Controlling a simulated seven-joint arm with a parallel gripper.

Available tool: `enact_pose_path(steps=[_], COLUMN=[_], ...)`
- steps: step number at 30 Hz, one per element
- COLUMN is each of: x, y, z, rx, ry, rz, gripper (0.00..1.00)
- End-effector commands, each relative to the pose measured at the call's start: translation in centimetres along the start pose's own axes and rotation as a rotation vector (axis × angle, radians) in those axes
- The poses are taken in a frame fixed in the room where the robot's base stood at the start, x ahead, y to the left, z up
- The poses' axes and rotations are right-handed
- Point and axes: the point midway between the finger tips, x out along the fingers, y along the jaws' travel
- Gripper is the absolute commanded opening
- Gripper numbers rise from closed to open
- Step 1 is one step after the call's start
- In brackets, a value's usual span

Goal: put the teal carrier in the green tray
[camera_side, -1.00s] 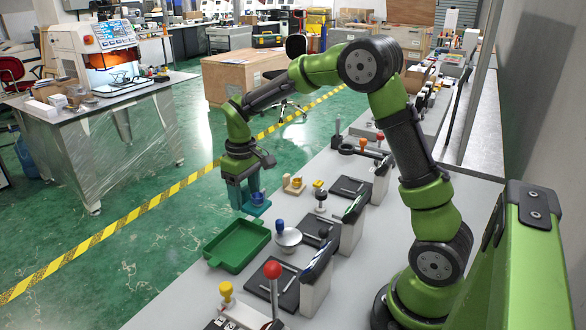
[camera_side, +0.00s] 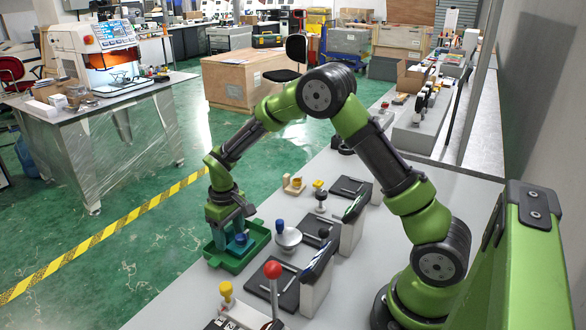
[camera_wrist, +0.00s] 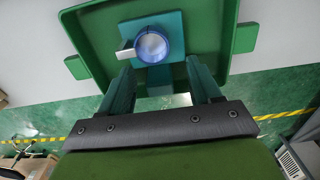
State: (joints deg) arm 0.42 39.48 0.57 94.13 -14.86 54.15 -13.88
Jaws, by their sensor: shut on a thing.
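The green tray (camera_side: 260,247) sits near the left edge of the grey table in the side view. The teal carrier (camera_wrist: 176,27), a flat plate with a blue cup-like piece on it (camera_wrist: 153,46), is seen over the tray's floor in the wrist view. My gripper (camera_side: 227,238) points down inside the tray's outline, with its fingers (camera_wrist: 160,70) shut on the carrier's near end. In the side view the carrier (camera_side: 239,250) is low within the tray walls. I cannot tell whether its underside touches the tray floor.
A round silver piece with a blue knob (camera_side: 288,237) stands right of the tray. A red-ball lever (camera_side: 273,270) and a yellow-knobbed piece (camera_side: 227,292) stand nearer the camera. A wooden holder (camera_side: 294,185) is behind. The floor drops away left of the tray.

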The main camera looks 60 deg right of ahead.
Motion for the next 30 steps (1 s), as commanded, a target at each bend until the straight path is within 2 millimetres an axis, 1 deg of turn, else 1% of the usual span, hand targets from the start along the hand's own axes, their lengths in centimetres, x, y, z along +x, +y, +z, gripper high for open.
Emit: enact_pose_path(steps=[5, 9, 10, 14, 15, 24, 26, 29, 30], x=[-0.1, 0.2, 0.2, 0.2, 0.2, -0.1, -0.5, -2.0, -2.8], y=[0.0, 0.0, 0.0, 0.0, 0.0, 0.0, 0.0, 0.0, 0.0], z=[0.0, 0.0, 0.0, 0.0, 0.0, 0.0, -0.1, -0.1, -0.1], rx=[0.0, -0.001, -0.001, -0.001, -0.001, 0.0, 0.0, 0.0, -0.001], ry=[0.001, 0.001, 0.001, 0.001, 0.001, 0.002, 0.003, 0.005, 0.007], rz=[0.0, 0.0, 0.0, 0.0, 0.0, 0.0, 0.0, 0.0, 0.0], gripper=[0.23, 0.23, 0.66, 0.86, 0.89, 0.89, 0.89, 0.89, 0.89])
